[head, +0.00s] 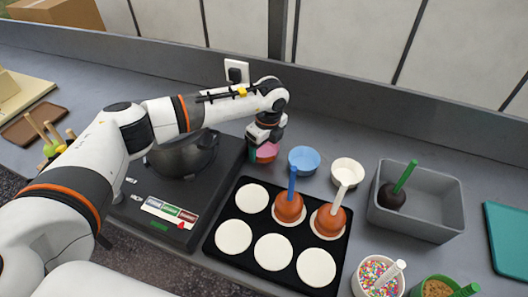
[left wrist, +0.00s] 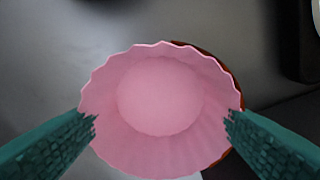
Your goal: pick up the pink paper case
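The pink paper case (head: 266,149) is at the back of the counter, left of the blue paper case (head: 304,160). In the left wrist view the pink case (left wrist: 160,95) fills the middle, empty, with a pleated rim. My left gripper (left wrist: 162,122) has one green finger on each side, pressed to its pleated wall, shut on it. A red-brown thing (head: 266,159) shows just under the pink case; its edge shows in the wrist view too. I cannot tell whether the pink case is lifted clear of it. My right gripper is not in view.
A white paper case (head: 348,171) stands right of the blue one. A black tray (head: 215,254) with white discs and two toffee apples lies in front. A grey bin (head: 425,221) with a dark apple is at right. A black cooker (head: 131,212) with a pot stands at left.

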